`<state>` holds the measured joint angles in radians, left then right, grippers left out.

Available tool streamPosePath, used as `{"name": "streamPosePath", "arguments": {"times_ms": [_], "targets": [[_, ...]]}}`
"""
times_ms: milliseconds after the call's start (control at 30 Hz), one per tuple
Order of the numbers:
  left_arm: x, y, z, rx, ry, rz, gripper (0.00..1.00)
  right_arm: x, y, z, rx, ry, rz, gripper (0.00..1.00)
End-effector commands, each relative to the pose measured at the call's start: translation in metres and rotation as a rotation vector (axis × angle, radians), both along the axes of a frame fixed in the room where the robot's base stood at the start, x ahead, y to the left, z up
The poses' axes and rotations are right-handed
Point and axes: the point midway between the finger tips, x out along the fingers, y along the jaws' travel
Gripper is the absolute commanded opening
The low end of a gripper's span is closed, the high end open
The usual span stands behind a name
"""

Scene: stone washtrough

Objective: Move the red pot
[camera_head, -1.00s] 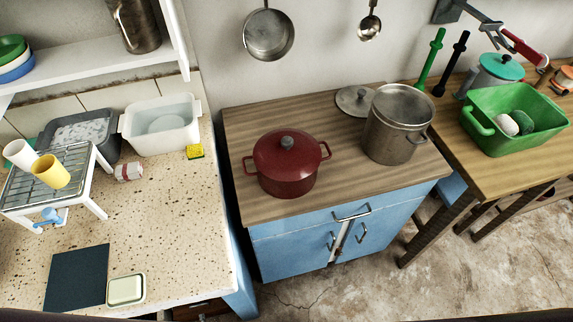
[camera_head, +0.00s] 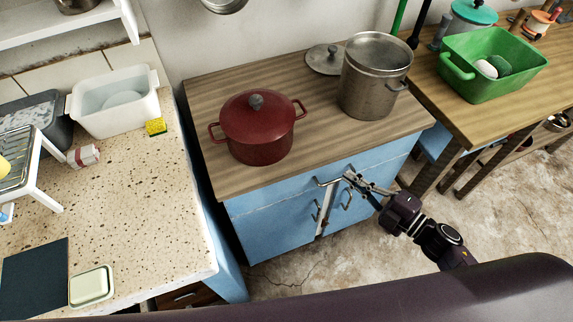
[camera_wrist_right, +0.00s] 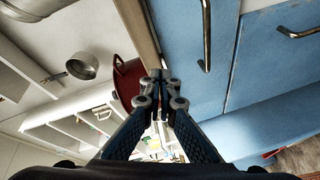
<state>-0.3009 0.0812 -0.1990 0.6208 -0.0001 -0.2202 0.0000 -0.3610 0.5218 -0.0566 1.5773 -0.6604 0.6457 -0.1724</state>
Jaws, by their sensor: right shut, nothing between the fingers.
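The red pot (camera_head: 258,132) with its dark red lid and grey knob stands upright on the wooden top of the blue cabinet, toward the left. It has a handle on each side. Its side also shows in the right wrist view (camera_wrist_right: 127,82), left of my fingertips. My right gripper (camera_head: 350,180) is shut and empty, in front of the cabinet near its upper handle, to the right of the pot and lower in the picture. In the wrist view its fingers (camera_wrist_right: 161,76) meet at the tips. My left gripper is not in view.
A steel pot (camera_head: 374,85) stands right of the red pot, with a loose lid (camera_head: 324,60) behind. The blue cabinet (camera_head: 275,220) has protruding handles. A speckled counter (camera_head: 130,195) lies left. The wooden top (camera_head: 315,135) is bare between the pots and front edge.

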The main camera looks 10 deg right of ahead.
Motion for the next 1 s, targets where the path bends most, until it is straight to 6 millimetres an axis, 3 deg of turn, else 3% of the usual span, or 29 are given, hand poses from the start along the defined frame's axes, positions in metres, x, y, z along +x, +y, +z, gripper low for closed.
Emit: {"name": "streamPosePath", "arguments": {"times_ms": [33, 133, 200, 367, 567, 900, 1000], "targets": [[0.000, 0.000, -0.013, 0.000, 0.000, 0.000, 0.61, -0.008, 0.018, 0.019, -0.047, -0.086, 0.100, 0.00], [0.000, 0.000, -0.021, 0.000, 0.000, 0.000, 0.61, -0.027, 0.045, 0.052, -0.122, -0.216, 0.258, 0.00], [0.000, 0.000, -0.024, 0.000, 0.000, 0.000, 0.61, -0.040, 0.059, 0.066, -0.157, -0.275, 0.337, 0.00], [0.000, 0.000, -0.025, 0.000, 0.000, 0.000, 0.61, -0.053, 0.073, 0.080, -0.195, -0.334, 0.415, 0.00], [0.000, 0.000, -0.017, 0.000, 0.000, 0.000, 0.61, -0.041, 0.095, 0.084, -0.194, -0.340, 0.417, 0.00], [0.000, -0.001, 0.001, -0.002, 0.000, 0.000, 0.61, -0.004, 0.158, 0.085, -0.191, -0.337, 0.413, 0.00], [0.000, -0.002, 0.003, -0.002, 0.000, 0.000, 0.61, 0.011, 0.162, 0.083, -0.195, -0.336, 0.412, 0.00]]}}
